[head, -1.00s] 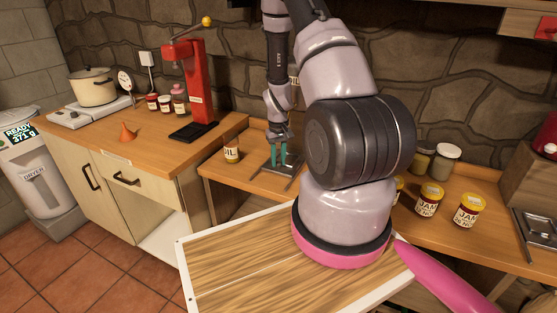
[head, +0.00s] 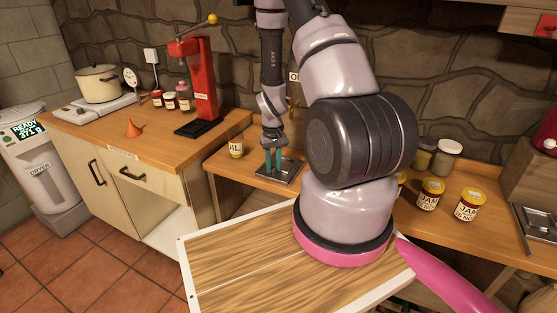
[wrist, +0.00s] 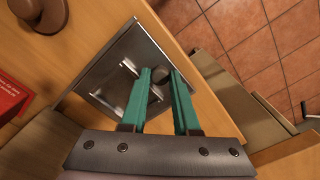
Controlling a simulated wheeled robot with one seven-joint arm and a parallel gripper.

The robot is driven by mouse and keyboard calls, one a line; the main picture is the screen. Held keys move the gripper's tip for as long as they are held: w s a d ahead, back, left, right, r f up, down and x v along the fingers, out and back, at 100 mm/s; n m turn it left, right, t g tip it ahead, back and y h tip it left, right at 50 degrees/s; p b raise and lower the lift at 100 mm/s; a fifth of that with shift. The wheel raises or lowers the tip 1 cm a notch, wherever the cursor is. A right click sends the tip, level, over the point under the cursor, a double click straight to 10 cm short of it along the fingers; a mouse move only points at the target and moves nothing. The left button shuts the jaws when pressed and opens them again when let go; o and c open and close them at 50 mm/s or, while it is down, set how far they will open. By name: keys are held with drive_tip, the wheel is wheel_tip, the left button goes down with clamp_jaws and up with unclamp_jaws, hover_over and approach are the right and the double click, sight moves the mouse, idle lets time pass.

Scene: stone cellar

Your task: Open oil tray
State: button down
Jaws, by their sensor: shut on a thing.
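My gripper (head: 273,170) points down over the tray. In the wrist view its two teal fingers (wrist: 165,75) stand at the tray's edge, with a small grey rounded part (wrist: 159,77) between their tips. The gripper is shut on this part, which looks like the tray's handle; the fingers partly hide it.
Jam jars (head: 430,194) stand on the bench to the right. A sign on the wall behind is mostly hidden by my arm. Red floor tiles (wrist: 230,30) lie beyond the bench edge.

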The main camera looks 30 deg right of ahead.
drive_tip(key=shift+s+a, duration=0.6)
drive_tip(key=shift+a, duration=0.1)
drive_tip(key=c, duration=0.7)
unclamp_jaws()
drive_tip(key=shift+o, duration=0.2)
wheel_tip(320, 180, up, 11)
